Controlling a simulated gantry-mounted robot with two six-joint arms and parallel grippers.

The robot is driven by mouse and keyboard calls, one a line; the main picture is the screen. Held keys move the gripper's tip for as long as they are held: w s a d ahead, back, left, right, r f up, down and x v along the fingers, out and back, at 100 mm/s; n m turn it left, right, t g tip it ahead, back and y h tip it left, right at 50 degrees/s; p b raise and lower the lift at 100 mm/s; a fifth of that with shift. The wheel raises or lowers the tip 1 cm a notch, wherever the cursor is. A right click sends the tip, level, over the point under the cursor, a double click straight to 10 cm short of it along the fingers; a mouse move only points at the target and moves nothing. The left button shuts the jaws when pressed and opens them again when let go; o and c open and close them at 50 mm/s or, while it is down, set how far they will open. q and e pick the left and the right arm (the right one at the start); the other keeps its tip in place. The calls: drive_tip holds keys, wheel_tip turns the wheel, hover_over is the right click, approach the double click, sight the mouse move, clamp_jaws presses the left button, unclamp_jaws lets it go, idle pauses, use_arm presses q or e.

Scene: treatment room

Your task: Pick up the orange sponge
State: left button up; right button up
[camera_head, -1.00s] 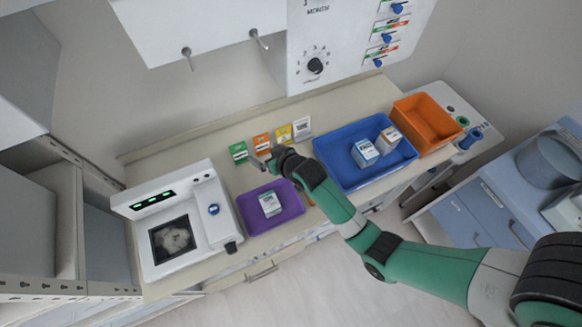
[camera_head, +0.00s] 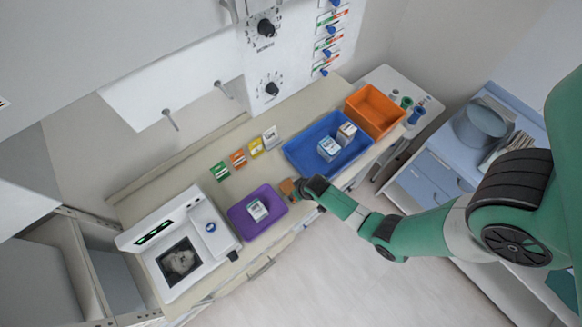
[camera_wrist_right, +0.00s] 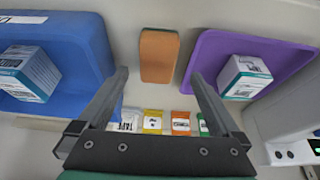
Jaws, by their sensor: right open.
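The orange sponge (camera_wrist_right: 159,55) lies flat on the counter between the blue tray and the purple tray. In the head view the sponge (camera_head: 287,187) is partly hidden by my right gripper (camera_head: 296,190). In the right wrist view my right gripper (camera_wrist_right: 159,76) is open and empty. Its two fingers point toward the sponge, with the sponge lined up between them, beyond the tips. I cannot tell the exact height of the fingers above the counter. My left gripper is not in view.
The purple tray (camera_head: 238,217) holds a small box (camera_head: 257,209). The blue tray (camera_head: 303,163) holds two boxes, and an orange bin (camera_head: 374,108) stands beyond it. Several coloured cards (camera_head: 238,158) stand behind. A white device (camera_head: 179,247) sits at the left.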

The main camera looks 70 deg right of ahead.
sight(287, 187)
drive_tip(key=shift+b+x, duration=0.3)
drive_tip(key=shift+x, duration=0.65)
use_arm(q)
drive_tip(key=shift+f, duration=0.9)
use_arm(e)
drive_tip(key=b+x, duration=0.2)
drive_tip(key=x, duration=0.3)
drive_tip(key=shift+d, duration=0.2)
drive_tip(key=c, duration=1.3)
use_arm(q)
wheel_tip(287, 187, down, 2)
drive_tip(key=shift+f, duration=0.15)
use_arm(e)
drive_tip(key=shift+r, duration=0.15)
